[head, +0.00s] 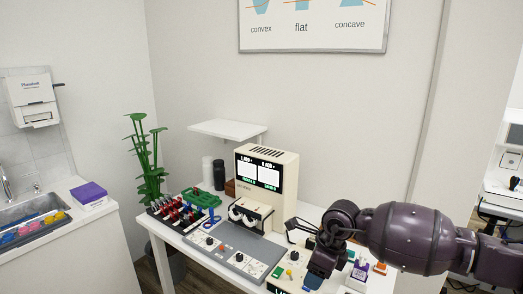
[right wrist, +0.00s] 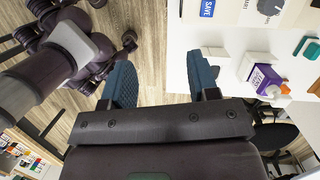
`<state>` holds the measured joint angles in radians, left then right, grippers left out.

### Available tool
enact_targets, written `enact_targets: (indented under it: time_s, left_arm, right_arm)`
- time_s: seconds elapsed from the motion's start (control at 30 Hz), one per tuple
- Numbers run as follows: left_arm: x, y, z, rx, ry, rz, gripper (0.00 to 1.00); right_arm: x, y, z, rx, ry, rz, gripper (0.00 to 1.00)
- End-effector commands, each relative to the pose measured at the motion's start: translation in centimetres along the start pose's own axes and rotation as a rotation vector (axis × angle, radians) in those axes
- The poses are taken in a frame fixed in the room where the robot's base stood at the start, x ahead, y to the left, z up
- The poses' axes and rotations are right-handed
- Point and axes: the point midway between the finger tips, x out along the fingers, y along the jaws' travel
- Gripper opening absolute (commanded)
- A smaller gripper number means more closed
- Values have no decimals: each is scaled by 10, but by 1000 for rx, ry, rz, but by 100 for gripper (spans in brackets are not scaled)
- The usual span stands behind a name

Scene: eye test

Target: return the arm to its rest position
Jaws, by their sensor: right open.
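My right arm comes in from the right in the head view, dark purple and bent over the right part of the white table (head: 152,222). Its gripper (head: 314,279) points down near the table's front right, partly cut by the lower edge of the view. In the right wrist view the gripper (right wrist: 162,80) has its two blue fingers wide apart with nothing between them. Floor and the table's edge show beyond the gap. My left gripper is not seen.
A cream eye-test device (head: 268,152) and a grey control panel (head: 232,250) stand on the table. A white box with a purple label (right wrist: 262,78) and small bottles are close to the right finger. Wood floor (right wrist: 150,30) lies left of the table edge.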

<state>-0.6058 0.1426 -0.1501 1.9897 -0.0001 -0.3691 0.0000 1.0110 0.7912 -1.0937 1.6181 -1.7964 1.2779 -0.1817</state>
Motion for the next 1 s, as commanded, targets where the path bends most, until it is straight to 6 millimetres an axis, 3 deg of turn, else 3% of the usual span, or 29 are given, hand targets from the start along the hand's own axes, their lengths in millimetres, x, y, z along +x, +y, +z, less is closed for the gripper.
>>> enact_targets:
  time_s: [0.17,0.3,0.5,0.63,0.77,1.0]
  left_arm:
    - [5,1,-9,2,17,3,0]
    - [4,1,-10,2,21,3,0]
    - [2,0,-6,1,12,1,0]
    - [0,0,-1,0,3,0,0]
    - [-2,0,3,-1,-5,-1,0]
    - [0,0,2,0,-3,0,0]
  right_arm:
    - [-22,27,55,78,-290,137,55]
    - [-58,59,111,192,-585,320,55]
    - [-106,89,156,506,-977,668,55]
    - [-128,84,159,804,-1185,903,55]
    - [-133,65,142,1120,-1325,1096,55]
    - [-102,29,81,1697,-1453,1348,55]
